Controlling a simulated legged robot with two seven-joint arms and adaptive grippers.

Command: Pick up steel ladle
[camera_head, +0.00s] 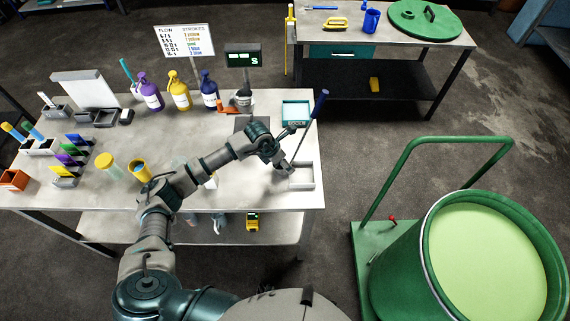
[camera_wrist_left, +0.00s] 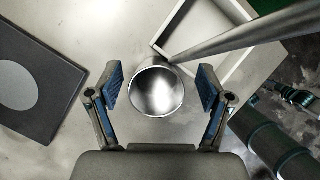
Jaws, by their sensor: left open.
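The steel ladle has a round shiny bowl, seen in the left wrist view (camera_wrist_left: 157,90). Its shaft runs to the upper right across a white tray. In the head view the ladle's blue-ended handle (camera_head: 320,102) rises at a slant near the table's right edge, and its bowl is hidden by my gripper. My left gripper (camera_head: 284,158) is low over the table beside the tray. In the wrist view its two blue-padded fingers are open, one on each side of the bowl, with gaps visible. I cannot tell their exact height against the bowl.
The white tray (camera_head: 309,182) is at the table's right edge, with a teal bin (camera_head: 296,107) behind. A dark plate with a grey disc (camera_wrist_left: 18,85) lies left of the bowl. Bottles (camera_head: 180,95) stand behind. A green drum (camera_head: 435,250) stands right of the table.

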